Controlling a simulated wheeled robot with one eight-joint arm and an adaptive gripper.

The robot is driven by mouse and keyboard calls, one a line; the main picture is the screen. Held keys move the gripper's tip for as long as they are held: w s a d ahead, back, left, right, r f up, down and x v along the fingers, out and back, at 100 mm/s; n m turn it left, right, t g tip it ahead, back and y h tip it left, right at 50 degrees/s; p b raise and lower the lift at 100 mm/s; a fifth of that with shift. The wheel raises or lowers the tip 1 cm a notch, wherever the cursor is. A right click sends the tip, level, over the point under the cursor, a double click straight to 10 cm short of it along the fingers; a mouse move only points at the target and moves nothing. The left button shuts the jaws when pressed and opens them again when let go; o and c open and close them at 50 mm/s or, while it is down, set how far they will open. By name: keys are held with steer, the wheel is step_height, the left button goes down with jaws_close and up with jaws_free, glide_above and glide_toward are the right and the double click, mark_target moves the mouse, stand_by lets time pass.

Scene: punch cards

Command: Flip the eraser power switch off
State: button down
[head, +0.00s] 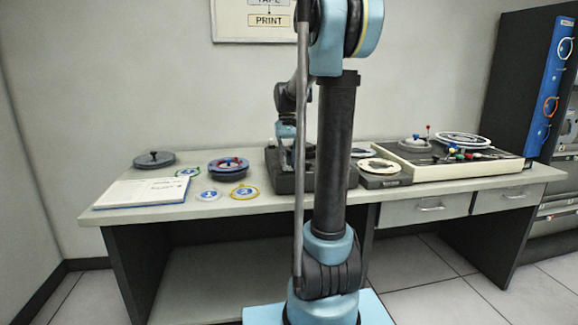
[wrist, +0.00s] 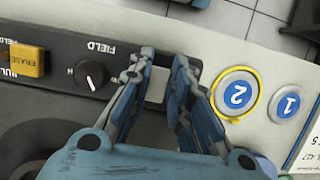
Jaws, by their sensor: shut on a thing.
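The eraser (head: 284,182) is a dark box on the table, mostly hidden behind my arm in the head view. Its front panel (wrist: 115,75) shows in the wrist view, with a black FIELD knob (wrist: 91,74) and a yellow ERASE button (wrist: 27,61). My gripper (wrist: 164,62) is at the panel, right of the knob, with its fingers close together around a small pale piece (wrist: 157,86), which seems to be the power switch or its plate. The fingers hide much of it, so I cannot tell its position. In the head view my arm hides the fingertips.
Tags marked 2 (wrist: 237,94) and 1 (wrist: 289,103) lie right of the gripper in the wrist view. A tape machine (head: 505,168) stands right.

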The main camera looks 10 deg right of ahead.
steer(key=shift+w, duration=0.1)
stand_by(0.3)
steer(key=c, duration=1.5)
jaws_free()
steer(key=shift+r, duration=0.1)
steer(key=v, duration=1.2)
steer(key=shift+w, duration=0.25)
steer(key=s+f+t, duration=0.1)
steer(key=s+f, duration=0.4)
steer(key=s, duration=0.4)
steer(key=s+f+t, duration=0.2)
steer(key=s+f, duration=0.3)
steer(key=s, duration=0.3)
steer(key=s+f+t, duration=0.1)
steer(key=s+f, duration=0.3)
steer(key=f, duration=0.1)
steer(key=s+f, duration=0.4)
steer(key=f, duration=0.2)
steer(key=s+f+t, duration=0.1)
steer(key=s+f, duration=0.3)
steer(key=f, duration=0.2)
steer(key=shift+s+f+t, duration=0.1)
steer(key=shift+s+t, duration=0.1)
steer(key=shift+t, duration=0.1)
